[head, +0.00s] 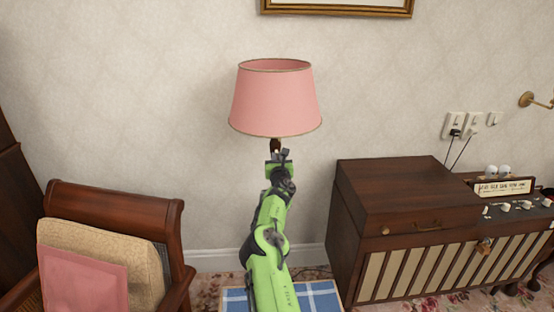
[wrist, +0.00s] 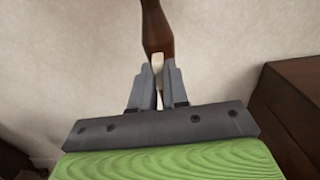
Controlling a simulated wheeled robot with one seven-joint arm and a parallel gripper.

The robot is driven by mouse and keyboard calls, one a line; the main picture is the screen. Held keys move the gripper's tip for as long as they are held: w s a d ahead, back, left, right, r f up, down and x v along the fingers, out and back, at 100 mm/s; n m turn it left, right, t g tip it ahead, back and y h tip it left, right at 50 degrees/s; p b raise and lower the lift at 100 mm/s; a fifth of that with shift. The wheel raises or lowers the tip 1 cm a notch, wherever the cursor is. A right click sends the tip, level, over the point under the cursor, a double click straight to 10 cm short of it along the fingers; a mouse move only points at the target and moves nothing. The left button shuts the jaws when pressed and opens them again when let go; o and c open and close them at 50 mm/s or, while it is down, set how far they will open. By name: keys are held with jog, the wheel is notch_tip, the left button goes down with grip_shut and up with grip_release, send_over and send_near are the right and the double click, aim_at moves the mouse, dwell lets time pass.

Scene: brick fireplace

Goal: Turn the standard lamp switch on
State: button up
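The standard lamp has a pink shade (head: 275,100), which stands against the wall in the middle of the head view. Its dark brown post (wrist: 157,28) rises above my gripper in the wrist view. A small cream piece (wrist: 158,63), perhaps the lamp switch, shows on the post between my fingertips. My gripper (head: 278,155) is just under the shade, in front of the post. In the wrist view my fingers (wrist: 158,72) stand close on both sides of the cream piece with a narrow gap. I cannot tell whether they press on it. My arm hides the lower post.
A wooden armchair (head: 115,205) with a pink cushion (head: 85,285) stands at the left. A dark wooden cabinet (head: 400,190) with a radio on its right part stands at the right. A blue checked surface (head: 325,297) lies below my arm.

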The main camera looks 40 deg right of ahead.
grip_shut()
jog(key=shift+m, duration=0.3)
jog(key=m+b, duration=0.1)
jog(key=m, duration=0.2)
jog(key=m+b, duration=0.1)
jog(key=m, duration=0.4)
jog(key=shift+s+d+b, duration=0.1)
jog(key=shift+b, duration=0.2)
jog(key=m+b, duration=0.2)
jog(key=m, duration=0.7)
jog(key=shift+f, duration=0.2)
jog(key=shift+m, duration=0.3)
